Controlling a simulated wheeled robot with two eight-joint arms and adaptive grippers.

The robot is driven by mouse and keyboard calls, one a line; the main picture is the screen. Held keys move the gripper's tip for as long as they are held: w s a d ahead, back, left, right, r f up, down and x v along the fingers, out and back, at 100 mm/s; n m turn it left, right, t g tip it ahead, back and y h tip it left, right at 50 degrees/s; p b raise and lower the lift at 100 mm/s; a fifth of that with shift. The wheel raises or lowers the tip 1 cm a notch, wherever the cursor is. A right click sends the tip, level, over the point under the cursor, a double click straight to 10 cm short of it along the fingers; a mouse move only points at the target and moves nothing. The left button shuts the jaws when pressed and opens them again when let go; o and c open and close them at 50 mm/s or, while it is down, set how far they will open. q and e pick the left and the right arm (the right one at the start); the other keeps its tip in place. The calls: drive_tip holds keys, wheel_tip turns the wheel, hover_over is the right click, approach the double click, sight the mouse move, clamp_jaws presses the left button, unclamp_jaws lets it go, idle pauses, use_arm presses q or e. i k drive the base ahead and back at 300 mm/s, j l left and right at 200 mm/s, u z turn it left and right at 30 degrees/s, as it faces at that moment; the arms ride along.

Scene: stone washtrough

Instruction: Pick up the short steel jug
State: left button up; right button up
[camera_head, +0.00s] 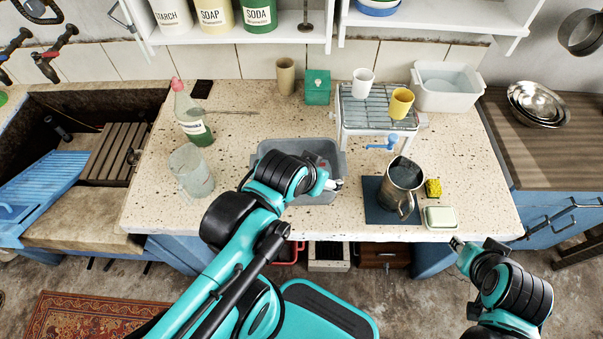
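A steel jug (403,178) stands upright on a dark blue mat (375,208) near the counter's front edge. Its handle faces the front, and something dark shows inside its mouth. My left gripper (335,184) is over the right part of a grey tub, to the left of the jug and apart from it. Its fingers are small and partly hidden by my wrist, so I cannot tell if they are open. My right gripper (457,243) is low at the right, just off the counter's front edge. Its fingers are too hidden to judge.
The grey tub (333,155) lies left of the mat. A wire rack (372,98) with white and yellow cups stands behind the jug. A yellow sponge (433,188) and soap dish (440,217) sit right of it. A glass jug (191,171) and green bottle (190,115) stand left.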

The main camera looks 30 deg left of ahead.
sight(392, 198)
drive_tip(key=u, duration=0.6)
drive_tip(key=l+u, duration=0.2)
drive_tip(key=u, duration=0.2)
drive_tip(key=l+u, duration=0.2)
drive_tip(key=u, duration=0.25)
drive_tip(key=k+l+u, duration=0.15)
drive_tip(key=u, duration=0.25)
drive_tip(key=k+l+u, duration=0.1)
drive_tip(key=u, duration=0.35)
drive_tip(key=k+l+u, duration=0.15)
drive_tip(key=l, duration=0.3)
drive_tip(key=k+l+u, duration=0.15)
drive_tip(key=k+l, duration=0.15)
drive_tip(key=l, duration=0.1)
